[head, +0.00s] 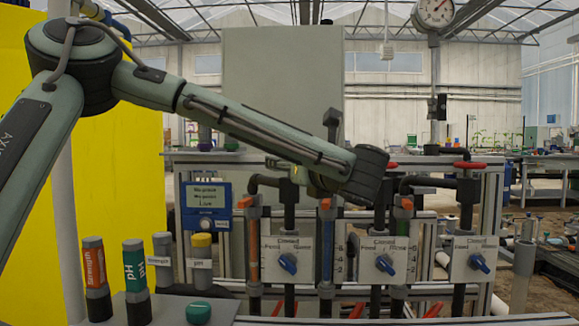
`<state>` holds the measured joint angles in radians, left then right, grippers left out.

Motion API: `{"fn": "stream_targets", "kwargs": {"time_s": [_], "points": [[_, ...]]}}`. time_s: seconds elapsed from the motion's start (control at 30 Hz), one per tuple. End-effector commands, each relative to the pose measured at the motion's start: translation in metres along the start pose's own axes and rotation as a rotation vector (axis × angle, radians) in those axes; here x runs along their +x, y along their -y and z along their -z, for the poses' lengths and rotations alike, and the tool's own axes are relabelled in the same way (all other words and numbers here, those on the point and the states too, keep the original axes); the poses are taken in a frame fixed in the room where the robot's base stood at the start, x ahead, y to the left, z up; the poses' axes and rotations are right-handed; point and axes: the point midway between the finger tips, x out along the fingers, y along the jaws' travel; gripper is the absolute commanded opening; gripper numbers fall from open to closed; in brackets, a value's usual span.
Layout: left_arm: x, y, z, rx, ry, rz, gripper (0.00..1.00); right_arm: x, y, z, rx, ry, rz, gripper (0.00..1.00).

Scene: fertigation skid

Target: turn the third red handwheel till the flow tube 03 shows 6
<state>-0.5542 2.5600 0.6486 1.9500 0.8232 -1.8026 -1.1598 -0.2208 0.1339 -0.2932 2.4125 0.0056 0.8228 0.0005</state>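Red handwheels sit on top of the dark vertical pipes of the skid. The rightmost, third from the left, is the red handwheel (469,165), unobstructed. My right gripper is not in view.
Blue-knobbed valve plates (479,263) line the skid front. A round gauge (433,12) hangs above. Space above the third handwheel looks clear.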

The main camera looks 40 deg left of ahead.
Motion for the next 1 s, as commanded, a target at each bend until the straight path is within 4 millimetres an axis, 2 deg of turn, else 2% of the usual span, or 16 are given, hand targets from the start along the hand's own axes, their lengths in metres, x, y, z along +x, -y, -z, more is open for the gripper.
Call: {"fn": "stream_targets", "kwargs": {"time_s": [0.3,0.87,0.9,1.0], "points": [[0.0005,0.0012,-0.0039,-0.006,0.004,-0.127,0.22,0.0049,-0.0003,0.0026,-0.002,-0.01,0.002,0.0],[0.0002,0.0001,-0.0044,-0.009,0.005,-0.156,0.22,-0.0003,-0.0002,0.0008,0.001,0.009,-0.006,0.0],[0.0002,0.0001,-0.0044,-0.009,0.005,-0.156,0.55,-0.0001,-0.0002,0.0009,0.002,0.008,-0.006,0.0],[0.0001,0.0001,-0.0036,-0.008,0.004,-0.156,0.67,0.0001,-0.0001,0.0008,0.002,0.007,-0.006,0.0]]}}
